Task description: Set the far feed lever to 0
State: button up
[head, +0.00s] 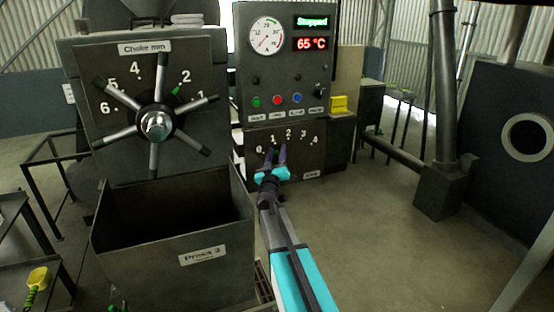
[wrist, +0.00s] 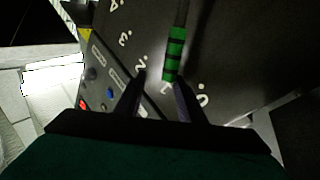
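The feed lever (wrist: 174,55) is a dark rod with a green-banded end, in front of a dark panel (wrist: 225,45) with a 0 to 4 scale. In the wrist view its banded end is beside the 1, with the 0 off to the right. In the head view this panel (head: 312,158) sits below the control box, and my gripper mostly hides the lever. My gripper (head: 275,152) is open in front of the panel, near the 0 and 1. In the wrist view its fingertips (wrist: 160,80) lie around the lever's end, with a gap; contact cannot be told.
The control box (head: 258,78) reads Stopped and 65 °C, with a gauge and buttons. A choke wheel (head: 156,124) with several spokes and an open bin (head: 180,245) marked Press 3 stand left of my arm. The floor (head: 375,230) to the right is clear.

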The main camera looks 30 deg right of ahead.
jog(key=shift+s+r, duration=0.3)
jog(key=shift+r, duration=0.05)
jog(key=s+a+b, duration=0.1)
jog(key=s+a, duration=0.1)
jog(key=s, duration=0.5)
jog(key=s+a+r+b, duration=0.1)
jog(key=s+a, duration=0.1)
jog(key=s, duration=0.5)
jog(key=shift+s+a+r, duration=0.2)
jog(key=shift+s+a, duration=0.15)
jog(key=shift+a, duration=0.05)
jog(key=shift+c, duration=0.5)
